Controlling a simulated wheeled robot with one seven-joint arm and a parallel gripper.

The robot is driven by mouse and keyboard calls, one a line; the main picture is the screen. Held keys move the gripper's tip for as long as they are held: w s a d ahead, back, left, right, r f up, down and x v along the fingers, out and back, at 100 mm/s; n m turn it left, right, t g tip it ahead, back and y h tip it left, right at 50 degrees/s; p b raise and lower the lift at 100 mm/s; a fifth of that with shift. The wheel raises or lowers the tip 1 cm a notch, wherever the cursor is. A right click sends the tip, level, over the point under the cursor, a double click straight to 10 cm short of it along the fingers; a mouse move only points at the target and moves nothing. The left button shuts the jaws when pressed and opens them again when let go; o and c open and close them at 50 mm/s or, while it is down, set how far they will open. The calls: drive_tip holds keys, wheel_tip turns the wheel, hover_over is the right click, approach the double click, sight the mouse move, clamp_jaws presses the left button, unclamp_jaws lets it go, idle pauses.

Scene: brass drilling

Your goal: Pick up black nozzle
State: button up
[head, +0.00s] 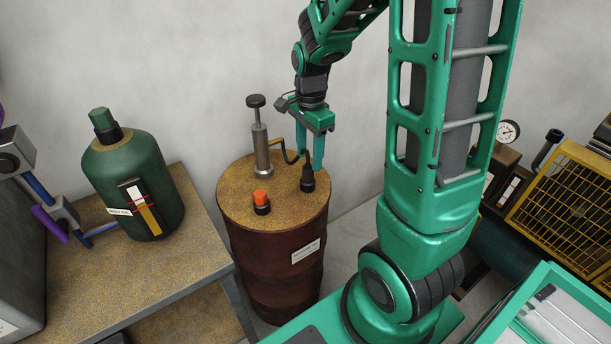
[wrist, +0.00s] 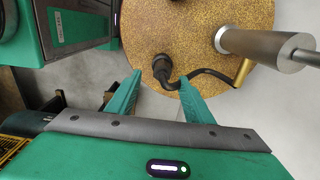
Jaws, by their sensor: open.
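The black nozzle (head: 308,179) stands upright on the top of a brown drum (head: 240,200), near the drum's right edge. In the wrist view the nozzle (wrist: 161,66) shows from above, ahead of and between the fingertips. My gripper (head: 311,155) is open and points down over the nozzle. In the wrist view my gripper (wrist: 160,82) has its two teal fingers apart, one on each side of the nozzle. Nothing is held. I cannot tell whether the fingertips reach down to the nozzle's height.
A hand pump (head: 262,145) with a black hose and brass end stands beside the nozzle on the drum. An orange-capped fitting (head: 261,200) is at the front. A green bottle (head: 135,180) stands on a bench (head: 190,255) to the left.

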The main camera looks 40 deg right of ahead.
sight(308, 167)
drive_tip(key=shift+w+f, duration=0.15)
drive_tip(key=shift+f, duration=1.45)
drive_tip(key=shift+w+f, duration=0.1)
drive_tip(key=shift+f, duration=1.45)
drive_tip(key=shift+c, duration=0.6)
clamp_jaws()
